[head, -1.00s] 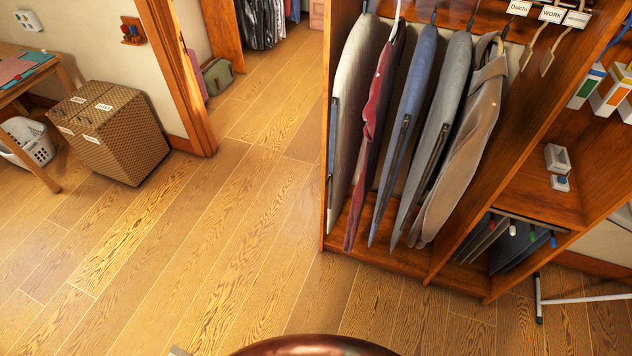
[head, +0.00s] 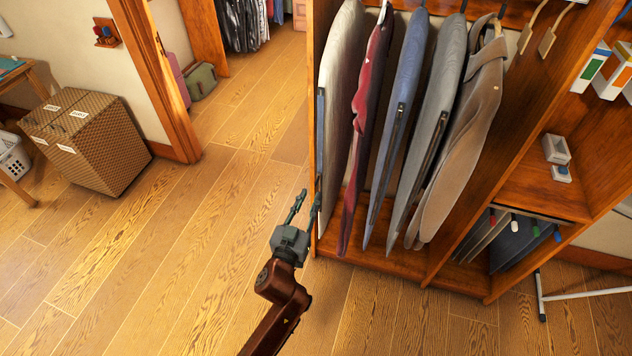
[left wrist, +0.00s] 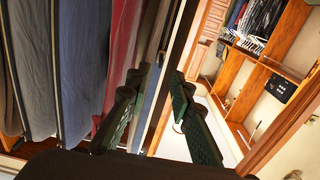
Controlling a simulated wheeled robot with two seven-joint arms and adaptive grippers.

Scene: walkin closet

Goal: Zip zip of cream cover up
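The cream cover (head: 345,85) hangs at the far left of the rail in the wooden wardrobe. A blue-grey strip with a dark line, seemingly its zip (head: 320,140), runs down its front edge; the zip's pull is too small to make out. My left gripper (head: 310,196) is open and empty, with its fingers pointing up beside the lower front edge of the cover, near the wardrobe's left side. In the left wrist view the fingers (left wrist: 161,70) stand apart, with a pale cover edge and blue strip behind them. My right gripper is not in view.
To the right hang a red garment (head: 368,100), a blue cover (head: 400,110), a grey cover (head: 435,110) and a brown coat (head: 470,120). The wardrobe's side post (head: 312,60) is close to my left gripper.

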